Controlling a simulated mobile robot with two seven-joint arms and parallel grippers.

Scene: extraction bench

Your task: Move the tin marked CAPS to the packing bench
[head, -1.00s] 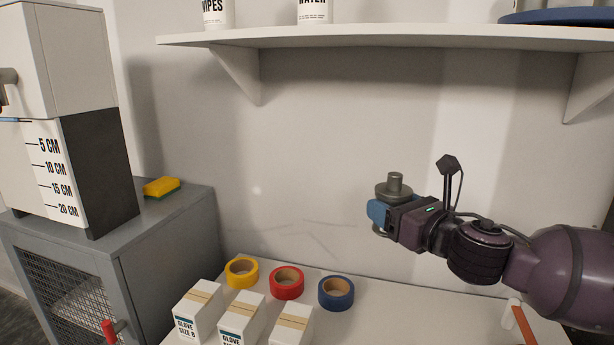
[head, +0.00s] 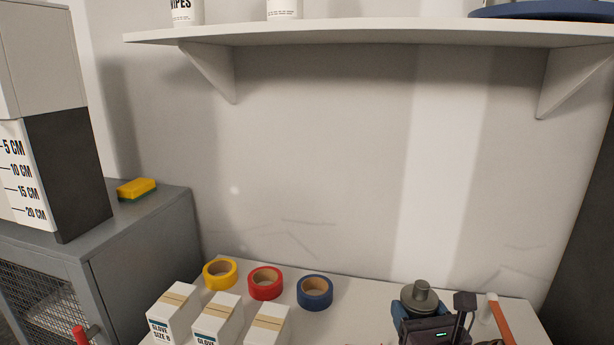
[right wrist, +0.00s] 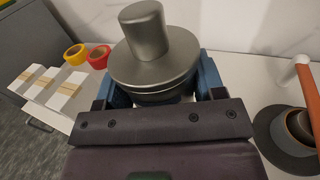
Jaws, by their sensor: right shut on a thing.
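A grey metal tin (head: 419,297) with a round lid and a thick knob is at the lower right of the head view. It also fills the upper middle of the right wrist view (right wrist: 150,62). No marking on it can be read. My right gripper (head: 422,318) is shut on the tin, with a blue finger on either side of it below the lid. Its lower part is hidden, so I cannot tell whether it touches the white bench (head: 345,318). My left gripper is not in view.
Yellow, red (head: 265,283) and blue (head: 314,292) tape rolls stand behind white glove boxes (head: 218,320) on the bench. An orange-handled thing (head: 502,322) is right of the gripper. A shelf (head: 350,36) hangs above. A grey cabinet (head: 150,250) stands left.

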